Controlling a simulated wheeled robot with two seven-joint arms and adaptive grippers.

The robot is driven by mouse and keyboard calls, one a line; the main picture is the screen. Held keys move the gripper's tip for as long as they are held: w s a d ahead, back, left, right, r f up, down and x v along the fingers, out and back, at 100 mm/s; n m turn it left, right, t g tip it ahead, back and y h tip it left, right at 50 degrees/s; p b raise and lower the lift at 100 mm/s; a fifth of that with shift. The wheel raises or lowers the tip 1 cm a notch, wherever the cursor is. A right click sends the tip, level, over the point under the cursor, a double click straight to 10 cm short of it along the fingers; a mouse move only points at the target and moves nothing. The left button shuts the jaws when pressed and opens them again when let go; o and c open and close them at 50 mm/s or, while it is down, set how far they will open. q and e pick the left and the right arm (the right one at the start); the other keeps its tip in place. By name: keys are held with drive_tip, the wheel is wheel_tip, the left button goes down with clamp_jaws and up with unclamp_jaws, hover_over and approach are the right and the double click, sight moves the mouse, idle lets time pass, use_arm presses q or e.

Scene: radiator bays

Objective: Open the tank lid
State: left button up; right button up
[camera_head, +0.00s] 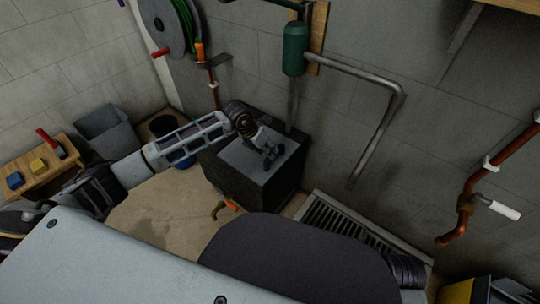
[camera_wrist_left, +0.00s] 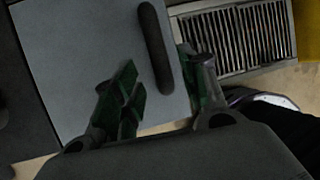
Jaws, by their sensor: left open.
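The tank is a dark box (camera_head: 250,184) against the wall in the head view, with a flat grey lid (camera_head: 290,152) on top that looks closed. In the left wrist view the lid (camera_wrist_left: 80,45) fills the upper left, and a dark bar handle (camera_wrist_left: 152,40) stands near its right edge. My left gripper (camera_head: 271,157) is over the lid. In the left wrist view its open green-padded fingers (camera_wrist_left: 158,68) lie on either side of the handle's near end. I cannot tell how far above the handle they are. My right gripper is not in view.
A floor grate (camera_head: 340,219) lies right of the tank. A green cylinder (camera_head: 295,48) and a grey pipe (camera_head: 385,80) are on the wall behind. A hose reel (camera_head: 168,25) hangs at upper left. A grey bin (camera_head: 107,130) and a wooden bench (camera_head: 40,168) stand at left.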

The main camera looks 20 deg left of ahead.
use_arm(q)
drive_tip(key=shift+b+x, duration=0.4)
drive_tip(key=shift+x, duration=1.45)
drive_tip(key=shift+c, duration=0.2)
clamp_jaws()
